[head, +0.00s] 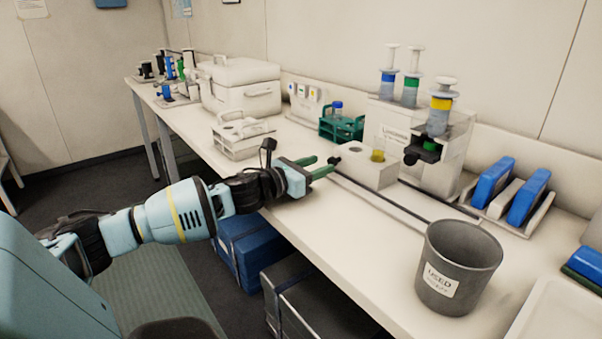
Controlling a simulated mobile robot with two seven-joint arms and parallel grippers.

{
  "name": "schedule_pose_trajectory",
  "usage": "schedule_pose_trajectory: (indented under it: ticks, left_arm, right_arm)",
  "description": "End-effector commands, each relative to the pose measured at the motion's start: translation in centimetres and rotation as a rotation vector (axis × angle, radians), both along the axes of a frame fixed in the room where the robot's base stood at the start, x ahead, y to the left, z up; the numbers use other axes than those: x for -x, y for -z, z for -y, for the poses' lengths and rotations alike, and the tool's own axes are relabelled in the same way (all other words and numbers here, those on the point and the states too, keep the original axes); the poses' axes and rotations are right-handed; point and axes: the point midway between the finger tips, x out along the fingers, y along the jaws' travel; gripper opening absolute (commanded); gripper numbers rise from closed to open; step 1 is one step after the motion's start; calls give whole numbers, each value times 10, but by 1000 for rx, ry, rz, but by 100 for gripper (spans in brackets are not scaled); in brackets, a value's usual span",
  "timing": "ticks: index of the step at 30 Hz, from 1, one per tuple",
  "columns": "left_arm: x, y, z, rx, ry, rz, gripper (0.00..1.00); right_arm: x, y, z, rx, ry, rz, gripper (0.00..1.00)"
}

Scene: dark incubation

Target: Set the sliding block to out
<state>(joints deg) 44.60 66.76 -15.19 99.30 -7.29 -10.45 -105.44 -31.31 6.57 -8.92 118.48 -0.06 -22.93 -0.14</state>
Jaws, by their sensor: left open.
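The sliding block (362,168) is a pale block with a round hole in its top and a vial of yellow liquid (378,155) standing in it. It sits in front of the white luminometer (404,132), by a long rail (385,199) along the bench. I cannot tell whether the block touches the luminometer. My left gripper (325,165) has green fingers, is open and empty, and is just left of the block. Its fingertips are close to the block's left end; contact is unclear. My right gripper is out of view.
A grey USED bin (480,255) stands at the bench's front right. Blue items in a holder (515,213) are behind it. A green rack (341,126), a white rack (240,147) and a white cooler box (240,99) stand farther left. The bench front (345,225) is clear.

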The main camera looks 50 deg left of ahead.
Motion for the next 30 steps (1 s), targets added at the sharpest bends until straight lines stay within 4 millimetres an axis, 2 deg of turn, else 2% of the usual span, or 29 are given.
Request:
schedule_pose_trajectory:
  ticks: [18, 30]
  left_arm:
    - [45, 1, -4, 1, -1, -2, 45]
    - [53, -1, -5, -1, -1, 1, 45]
  right_arm:
    - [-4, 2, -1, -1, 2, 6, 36]
    - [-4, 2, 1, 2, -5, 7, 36]
